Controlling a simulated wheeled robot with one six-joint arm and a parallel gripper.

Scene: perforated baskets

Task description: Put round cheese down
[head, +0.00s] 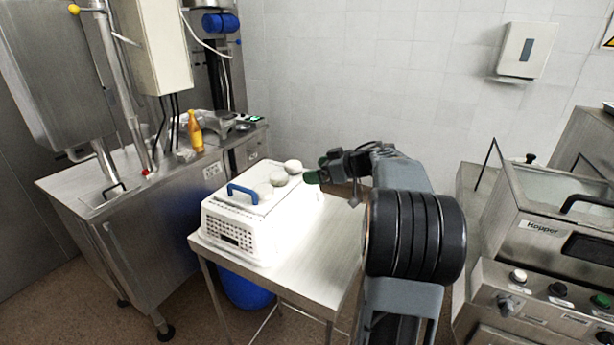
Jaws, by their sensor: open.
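My gripper (317,170), with green fingertips, is open just right of the farthest cheese, at the far right end of the basket. No cheese is visible between the fingers. My arm hides part of the table behind it.
The basket stands on a steel table (303,268) with bare surface on its right. A blue bin (246,290) is under the table. A steel counter with an orange bottle (195,130) stands left. A hopper machine (550,225) stands right.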

